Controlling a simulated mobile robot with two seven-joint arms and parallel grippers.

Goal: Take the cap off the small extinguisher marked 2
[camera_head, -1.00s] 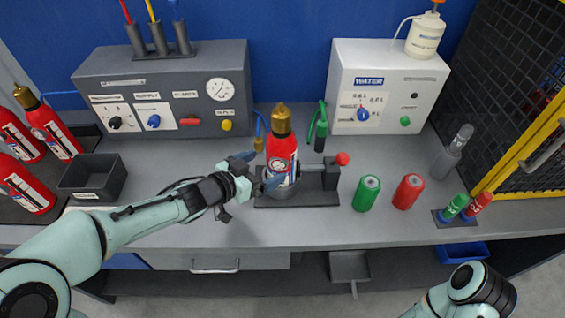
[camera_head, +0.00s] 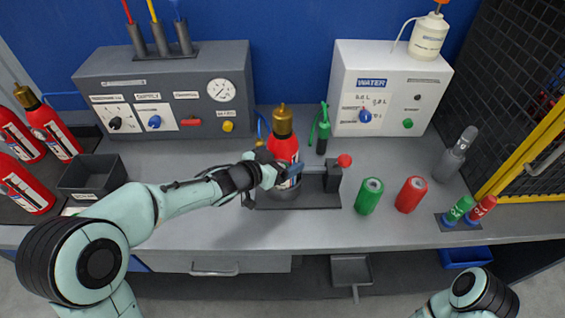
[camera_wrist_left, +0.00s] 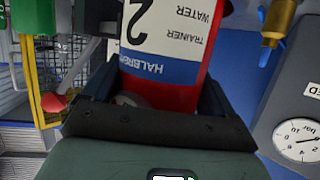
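The small extinguisher marked 2 (camera_head: 285,148) is red with a gold cap (camera_head: 282,121) and stands upright in the grey clamp stand (camera_head: 320,200) on the bench. In the left wrist view its label (camera_wrist_left: 160,45) shows upside down with "2", "WATER" and "TRAINER"; the cap is outside that view. My left gripper (camera_head: 284,179) is at the lower body, with its fingers apart on either side of it in the left wrist view (camera_wrist_left: 162,90). Whether they touch it is not clear. My right gripper is out of view; only part of my right arm shows.
A red-knobbed lever (camera_head: 344,161) stands right of the extinguisher. A green can (camera_head: 369,196) and a red can (camera_head: 410,194) are further right. A black bin (camera_head: 92,178) and other extinguishers are at left. Two control boxes stand behind.

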